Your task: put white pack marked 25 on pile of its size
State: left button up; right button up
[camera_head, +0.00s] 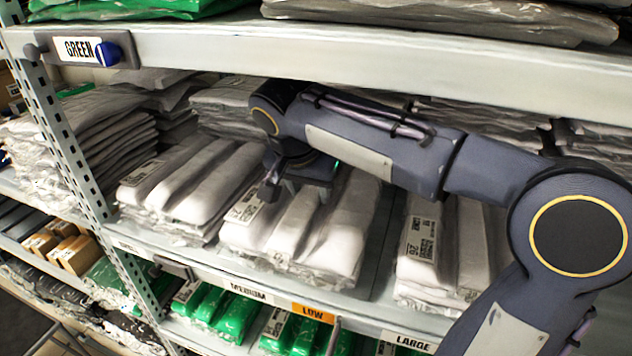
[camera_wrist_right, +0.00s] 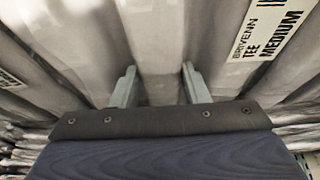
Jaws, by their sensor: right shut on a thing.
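My right gripper (camera_head: 285,195) reaches down over the middle pile of white packs (camera_head: 318,262), behind the MEDIUM shelf label (camera_head: 250,291). It is shut on a white pack; in the right wrist view a white fold (camera_wrist_right: 158,75) lies between the two fingers (camera_wrist_right: 158,88). The held pack rests on or just above the pile; I cannot tell which. I cannot read a 25 on it. A tag reading TEE MEDIUM (camera_wrist_right: 268,35) lies to the right in the wrist view. My left gripper is not in view.
White piles stand to the left (camera_head: 185,185) and right (camera_head: 470,250), the right one by the LARGE label (camera_head: 408,341). The upper shelf edge (camera_head: 400,70) runs close above my arm. An orange LOW tag (camera_head: 313,313) is on the lower edge. Green packs (camera_head: 235,318) lie below.

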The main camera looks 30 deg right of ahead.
jog(key=w+d, duration=0.2)
jog(key=d, duration=0.1)
jog(key=shift+w+p, duration=0.2)
jog(key=shift+p, duration=0.1)
jog(key=shift+f, duration=0.7)
jog(key=shift+s+a, duration=0.1)
jog(key=shift+a, duration=0.05)
